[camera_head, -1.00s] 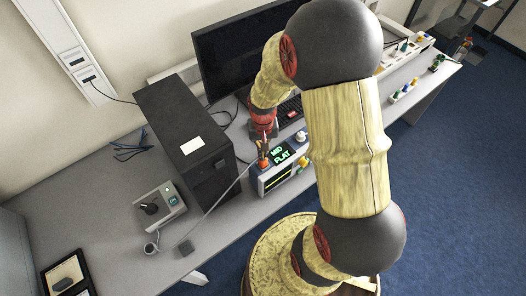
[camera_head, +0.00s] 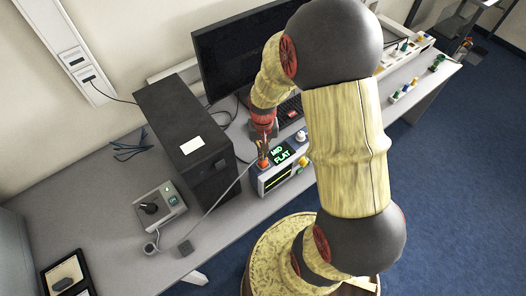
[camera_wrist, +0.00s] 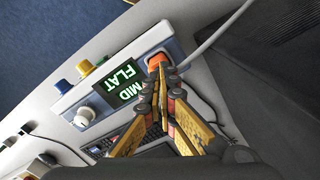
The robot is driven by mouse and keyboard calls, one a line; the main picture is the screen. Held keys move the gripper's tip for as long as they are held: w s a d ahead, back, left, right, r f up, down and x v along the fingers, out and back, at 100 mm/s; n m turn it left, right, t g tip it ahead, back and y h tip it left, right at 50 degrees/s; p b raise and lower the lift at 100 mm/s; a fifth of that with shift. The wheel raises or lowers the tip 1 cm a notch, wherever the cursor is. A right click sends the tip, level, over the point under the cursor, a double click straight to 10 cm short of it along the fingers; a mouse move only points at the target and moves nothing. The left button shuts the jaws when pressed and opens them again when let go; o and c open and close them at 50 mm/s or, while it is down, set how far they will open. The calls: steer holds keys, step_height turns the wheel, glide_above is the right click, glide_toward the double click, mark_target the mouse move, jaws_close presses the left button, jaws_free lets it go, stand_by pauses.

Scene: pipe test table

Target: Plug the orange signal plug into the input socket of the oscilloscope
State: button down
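The oscilloscope (camera_head: 277,181) is a pale box with a green "MID FLAT" readout on top and a lit screen on its front face. In the wrist view the readout (camera_wrist: 121,78) lies left of my fingers. The orange plug (camera_wrist: 157,60) is at the end of the box's top beside the readout, with a grey cable (camera_wrist: 218,32) running from it. My gripper (camera_wrist: 162,72) has its fingertips drawn together on the plug; it shows small in the head view (camera_head: 263,150). The socket is hidden under the plug, so I cannot tell how deep the plug sits.
A black computer tower (camera_head: 185,140) stands left of the oscilloscope, and a monitor (camera_head: 245,50) stands behind. A grey box with a black knob (camera_head: 158,206) is at the left. My arm covers the table's middle right.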

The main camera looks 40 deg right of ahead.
steer(key=shift+f+b, duration=0.6)
steer(key=shift+f, duration=0.35)
steer(key=shift+r, duration=0.15)
stand_by(0.5)
steer(key=shift+r+p, duration=2.6)
steer(key=shift+r, duration=0.8)
steer(key=shift+s+a, duration=0.1)
steer(key=shift+s, duration=0.15)
steer(key=s+a+r+n+t+b, duration=0.5)
steer(key=s+a+r+b, duration=0.6)
steer(key=r+b, duration=0.3)
steer(key=shift+s+a+r+n+t, duration=0.3)
steer(key=shift+s+a+r, duration=0.1)
steer(key=shift+r, duration=0.35)
